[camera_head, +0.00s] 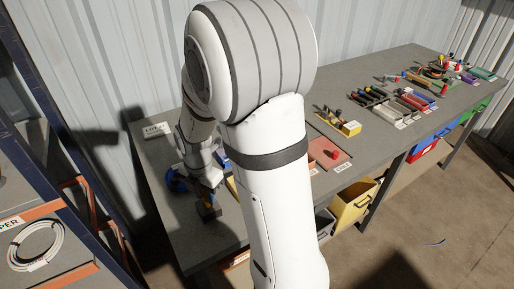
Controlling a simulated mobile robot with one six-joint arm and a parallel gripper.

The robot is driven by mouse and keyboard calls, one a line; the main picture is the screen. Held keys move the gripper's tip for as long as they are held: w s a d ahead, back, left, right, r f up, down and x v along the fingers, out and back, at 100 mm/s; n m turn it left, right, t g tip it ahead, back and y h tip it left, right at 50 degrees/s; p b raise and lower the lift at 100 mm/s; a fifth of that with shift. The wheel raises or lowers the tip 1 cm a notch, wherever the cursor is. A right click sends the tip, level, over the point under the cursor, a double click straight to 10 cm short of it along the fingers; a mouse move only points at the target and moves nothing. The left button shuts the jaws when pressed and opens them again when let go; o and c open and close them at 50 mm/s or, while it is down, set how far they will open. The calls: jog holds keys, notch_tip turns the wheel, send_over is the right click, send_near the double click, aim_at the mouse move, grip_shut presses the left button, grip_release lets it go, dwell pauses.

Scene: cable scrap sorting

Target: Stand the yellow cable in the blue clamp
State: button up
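My gripper (209,212) is low over the left part of the grey workbench, pointing down. It is small and dark here, so I cannot tell whether it is open or shut, or whether it holds anything. A blue object (176,181) sits on the bench just left of my gripper, partly hidden by my arm; it may be the blue clamp. A yellow edge (232,187) shows just right of my gripper, mostly hidden behind my arm. I cannot make out the yellow cable for sure.
The workbench (163,149) runs to the upper right. A red tray (327,153), a yellow tray (350,128) and several coloured holders stand along it. Yellow (352,203), red and blue bins hang below. A shelf with a coiled white cable (36,246) stands at left.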

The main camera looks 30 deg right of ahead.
jog(key=shift+r+p, duration=1.85)
jog(key=shift+r, duration=0.7)
jog(key=shift+c, duration=0.2)
jog(key=shift+f, duration=0.1)
